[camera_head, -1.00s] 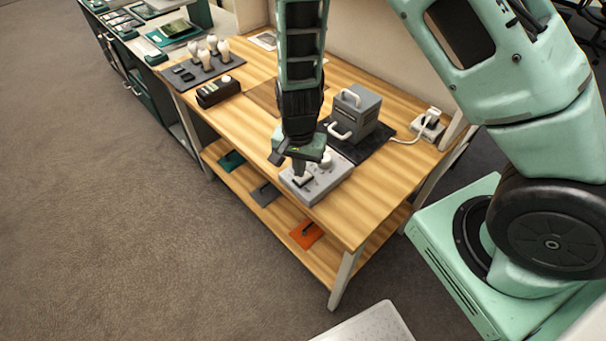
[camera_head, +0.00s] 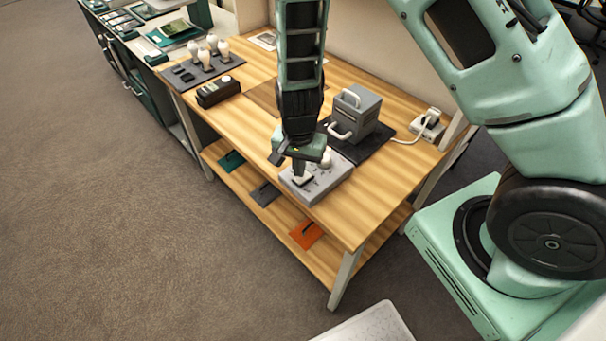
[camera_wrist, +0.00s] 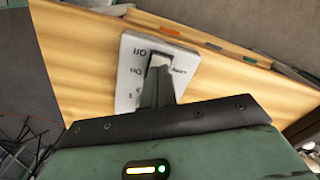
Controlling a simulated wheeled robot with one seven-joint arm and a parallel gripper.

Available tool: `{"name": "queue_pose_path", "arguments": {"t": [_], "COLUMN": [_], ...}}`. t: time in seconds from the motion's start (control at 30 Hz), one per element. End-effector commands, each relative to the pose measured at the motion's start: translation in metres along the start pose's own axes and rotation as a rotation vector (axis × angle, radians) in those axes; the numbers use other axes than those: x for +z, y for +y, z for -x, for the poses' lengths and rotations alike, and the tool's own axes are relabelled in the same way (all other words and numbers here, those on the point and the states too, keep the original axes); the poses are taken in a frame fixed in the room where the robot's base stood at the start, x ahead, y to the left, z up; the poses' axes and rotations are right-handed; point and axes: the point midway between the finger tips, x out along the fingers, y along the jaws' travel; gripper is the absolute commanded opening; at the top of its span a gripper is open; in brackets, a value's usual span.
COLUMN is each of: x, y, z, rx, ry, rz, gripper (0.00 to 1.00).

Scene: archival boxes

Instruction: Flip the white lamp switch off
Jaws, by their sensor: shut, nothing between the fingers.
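The grey-white switch box (camera_head: 322,186) sits on the front part of the wooden table, and it also shows in the wrist view (camera_wrist: 128,75) with printed labels, partly unreadable. A dark rocker switch with a light surround (camera_head: 303,179) is at its left end; in the wrist view the switch (camera_wrist: 160,60) is partly hidden behind my fingers. A pale round knob (camera_head: 325,160) stands toward the back of the box. My gripper (camera_head: 299,172) is shut and empty, pointing down, with its tips at the switch. I cannot tell whether they touch it or which way it is set.
A grey device with white handles (camera_head: 355,112) stands on a black mat behind the box. A white cable (camera_head: 408,140) runs to a socket block (camera_head: 428,124). White bulbs (camera_head: 212,45) and a black instrument (camera_head: 218,91) are farther back. Bare table lies to the right of the box.

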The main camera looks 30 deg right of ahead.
Motion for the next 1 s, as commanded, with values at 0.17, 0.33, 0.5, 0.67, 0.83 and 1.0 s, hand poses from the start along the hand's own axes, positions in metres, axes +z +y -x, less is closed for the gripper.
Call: {"name": "queue_pose_path", "arguments": {"t": [0.17,0.33,0.5,0.67,0.83,1.0], "x": [0.0000,0.0000,0.0000,0.0001,0.0001,0.0001], "y": [0.0000,0.0000,0.0000,0.0000,0.0000,0.0000], "z": [0.0000,-0.0002,-0.0020,-0.0044,-0.0069,-0.0093], "rx": [0.000,0.000,0.000,0.000,0.000,0.000], "ry": [0.000,0.000,0.000,0.000,0.000,0.000], "rz": [0.000,0.000,0.000,0.000,0.000,0.000], "gripper": [0.00,0.00,0.00,0.00,0.00,0.00]}}
